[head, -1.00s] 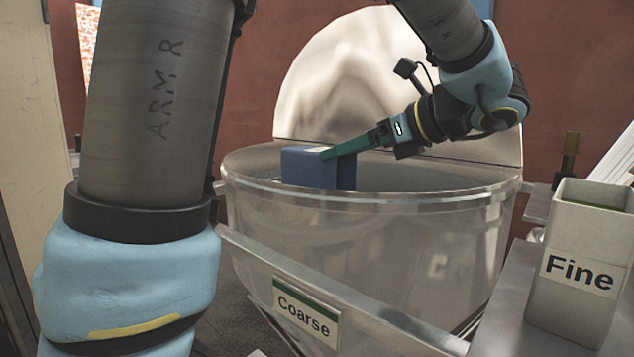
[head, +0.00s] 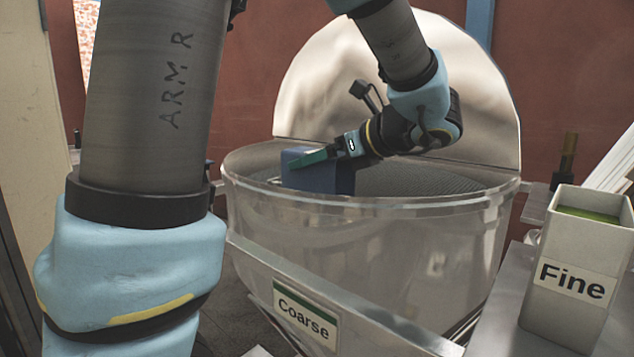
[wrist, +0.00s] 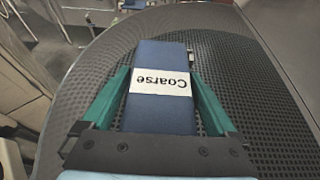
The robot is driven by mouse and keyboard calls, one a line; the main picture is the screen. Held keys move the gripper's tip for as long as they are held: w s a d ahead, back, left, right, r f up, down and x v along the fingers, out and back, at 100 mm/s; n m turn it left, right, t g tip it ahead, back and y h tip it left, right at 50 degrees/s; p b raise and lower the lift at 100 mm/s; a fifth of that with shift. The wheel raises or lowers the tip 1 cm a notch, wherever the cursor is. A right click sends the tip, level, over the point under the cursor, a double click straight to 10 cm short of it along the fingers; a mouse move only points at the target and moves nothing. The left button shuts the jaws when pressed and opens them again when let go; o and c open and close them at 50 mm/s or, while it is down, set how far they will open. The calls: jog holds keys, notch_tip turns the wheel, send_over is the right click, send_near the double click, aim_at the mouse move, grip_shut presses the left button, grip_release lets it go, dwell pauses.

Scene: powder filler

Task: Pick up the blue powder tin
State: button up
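The blue powder tin (head: 342,181) stands in the hopper on its dark perforated floor. In the wrist view the tin (wrist: 160,112) has a white "Coarse" label, upside down in the picture. My gripper (head: 294,162) reaches in from the right, its green fingers level with the tin's upper part. In the wrist view my gripper (wrist: 160,72) has one finger on each side of the tin, with the tips close to its sides. Dark floor shows between the finger bases and the tin. Whether the tips touch the tin cannot be told.
The clear hopper (head: 370,225) has a raised rim around the tin and a "Coarse" sign (head: 304,315) on its front rail. Its round metal lid (head: 420,85) stands up behind. A white "Fine" container (head: 575,260) stands at the right on a metal ledge.

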jog(key=c, duration=1.2)
notch_tip(320, 180, up, 10)
jog(key=shift+f+b, duration=0.1)
jog(key=shift+b, duration=0.3)
